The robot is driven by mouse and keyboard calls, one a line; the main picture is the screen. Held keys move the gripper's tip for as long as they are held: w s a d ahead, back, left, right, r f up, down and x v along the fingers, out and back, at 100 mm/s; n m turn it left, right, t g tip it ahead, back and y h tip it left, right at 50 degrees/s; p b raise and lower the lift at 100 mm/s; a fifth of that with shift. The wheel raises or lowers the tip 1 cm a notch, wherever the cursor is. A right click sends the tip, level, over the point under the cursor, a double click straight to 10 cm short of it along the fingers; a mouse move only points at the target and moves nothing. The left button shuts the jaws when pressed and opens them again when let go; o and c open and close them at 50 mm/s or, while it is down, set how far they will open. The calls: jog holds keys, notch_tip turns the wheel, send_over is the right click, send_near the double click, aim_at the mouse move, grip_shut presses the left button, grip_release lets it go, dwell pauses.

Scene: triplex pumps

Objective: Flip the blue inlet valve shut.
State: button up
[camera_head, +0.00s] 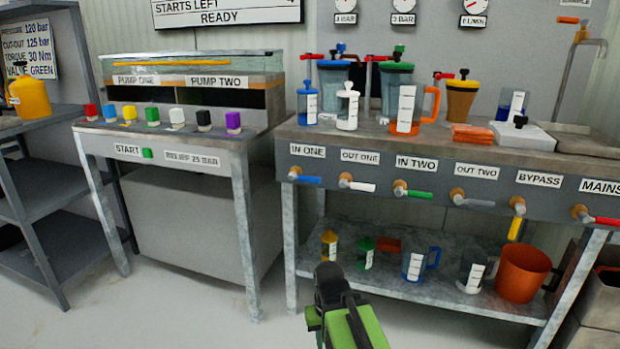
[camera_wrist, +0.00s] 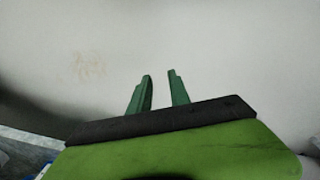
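The blue inlet valve (camera_head: 305,178) is a blue lever on a brass fitting under the IN ONE label (camera_head: 307,151), on the front panel of the right bench. Its lever points to the right, lying nearly level along the panel. My gripper (camera_head: 315,318) is low in front of the benches, below and apart from the valve. In the wrist view my gripper (camera_wrist: 161,92) shows two green fingers with a gap between them and nothing held. Only pale floor lies beyond them, and the valve is outside that view.
White (camera_head: 357,185), green (camera_head: 412,192) and grey (camera_head: 473,201) levers follow to the right. The yellow bypass lever (camera_head: 515,228) hangs down; the red mains lever (camera_head: 607,221) lies level. A lower shelf (camera_head: 400,286) holds jugs and an orange bucket (camera_head: 523,272). The floor in front is clear.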

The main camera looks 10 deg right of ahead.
notch_tip(320, 180, up, 19)
jog(key=p, duration=1.8)
jog(key=shift+r+p, duration=0.2)
jog(key=shift+p, duration=0.1)
grip_shut()
jog(key=shift+f+b, duration=0.35)
jog(key=shift+f, duration=0.05)
